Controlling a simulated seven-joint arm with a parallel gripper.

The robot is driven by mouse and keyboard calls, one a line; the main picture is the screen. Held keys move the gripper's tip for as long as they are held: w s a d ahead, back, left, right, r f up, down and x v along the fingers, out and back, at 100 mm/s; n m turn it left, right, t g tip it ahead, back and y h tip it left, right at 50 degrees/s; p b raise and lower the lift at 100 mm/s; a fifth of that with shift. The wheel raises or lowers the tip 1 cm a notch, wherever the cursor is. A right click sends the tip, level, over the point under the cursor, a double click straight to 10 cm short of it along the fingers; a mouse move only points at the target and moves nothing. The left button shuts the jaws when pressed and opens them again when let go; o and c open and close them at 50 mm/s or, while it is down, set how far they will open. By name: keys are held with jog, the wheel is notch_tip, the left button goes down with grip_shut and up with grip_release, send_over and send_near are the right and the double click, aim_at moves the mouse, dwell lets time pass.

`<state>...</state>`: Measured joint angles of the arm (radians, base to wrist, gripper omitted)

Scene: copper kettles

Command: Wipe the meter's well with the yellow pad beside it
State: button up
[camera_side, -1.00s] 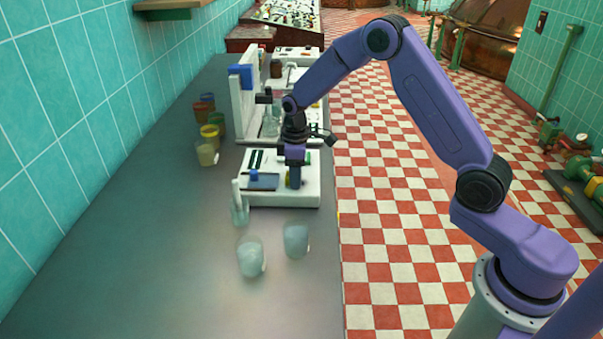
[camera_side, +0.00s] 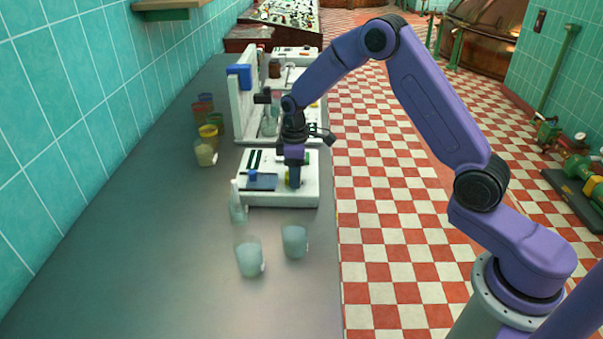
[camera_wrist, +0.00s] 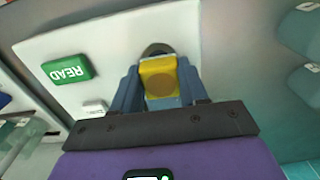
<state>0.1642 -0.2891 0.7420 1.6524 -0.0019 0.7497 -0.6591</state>
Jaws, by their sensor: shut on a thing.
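The white meter (camera_side: 275,199) sits on the grey bench in the side view. My gripper (camera_side: 294,182) points down over its right part. In the wrist view, my gripper (camera_wrist: 160,92) has its blue fingers shut on the yellow pad (camera_wrist: 158,68), which has a darker round patch. A dark rounded edge, apparently the well (camera_wrist: 156,47), shows just past the pad's far end on the meter's white top. The pad hides the rest of it. I cannot tell how deep the pad sits or whether it touches the well.
A green READ button (camera_wrist: 67,68) and a small pale button (camera_wrist: 94,108) lie left of my fingers. Two clear cups (camera_side: 249,257) and a bottle (camera_side: 238,205) stand in front of the meter. Coloured jars (camera_side: 207,135) stand by the wall.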

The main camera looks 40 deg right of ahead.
jog(key=shift+a+r, duration=0.1)
jog(key=shift+r, duration=3.9)
